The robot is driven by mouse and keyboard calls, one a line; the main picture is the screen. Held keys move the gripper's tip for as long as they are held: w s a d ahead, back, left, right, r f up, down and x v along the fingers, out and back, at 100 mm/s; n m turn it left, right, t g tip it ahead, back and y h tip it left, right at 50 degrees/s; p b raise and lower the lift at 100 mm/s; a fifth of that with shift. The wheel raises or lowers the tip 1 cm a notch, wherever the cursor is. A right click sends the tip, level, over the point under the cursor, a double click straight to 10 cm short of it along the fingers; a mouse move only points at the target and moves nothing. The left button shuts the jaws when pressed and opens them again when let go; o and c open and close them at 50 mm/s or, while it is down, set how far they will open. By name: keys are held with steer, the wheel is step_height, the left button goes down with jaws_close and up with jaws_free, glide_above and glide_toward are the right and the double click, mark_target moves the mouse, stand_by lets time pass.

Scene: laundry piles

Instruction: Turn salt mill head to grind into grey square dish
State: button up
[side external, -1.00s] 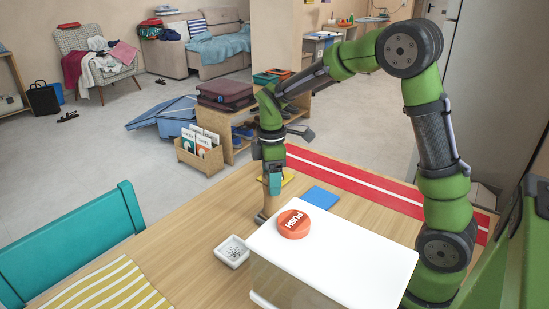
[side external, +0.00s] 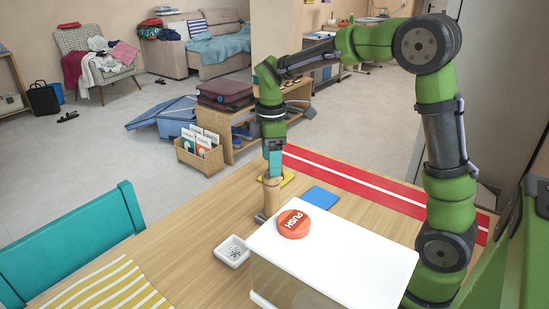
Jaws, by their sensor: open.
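The wooden salt mill (side external: 271,197) stands on the table just behind the white box's left corner, and its lower part is partly hidden. My gripper (side external: 273,176) points down directly over the mill's top, with its teal fingers at or just above the head. It is open; whether the fingers touch the mill is too small to tell. The square dish (side external: 239,263), pale grey to white, sits on the table in front and to the left of the mill. Small dark specks show inside it.
A white-topped box (side external: 340,262) with a red PUSH button (side external: 294,224) stands right of the dish. A blue pad (side external: 321,197) and a yellow item (side external: 288,178) lie behind. A striped cloth (side external: 100,285) and teal chair (side external: 70,240) are at left.

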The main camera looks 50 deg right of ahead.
steer(key=shift+r, duration=0.15)
steer(key=shift+d, duration=0.25)
steer(key=shift+d+r+n, duration=0.1)
steer(key=shift+r+n, duration=0.1)
steer(key=shift+n, duration=0.4)
steer(key=n, duration=0.3)
steer(key=shift+r+n, duration=0.25)
steer(key=shift+n, duration=0.05)
steer(key=n, duration=0.3)
steer(key=shift+a, duration=0.35)
steer(key=shift+f, duration=3.45)
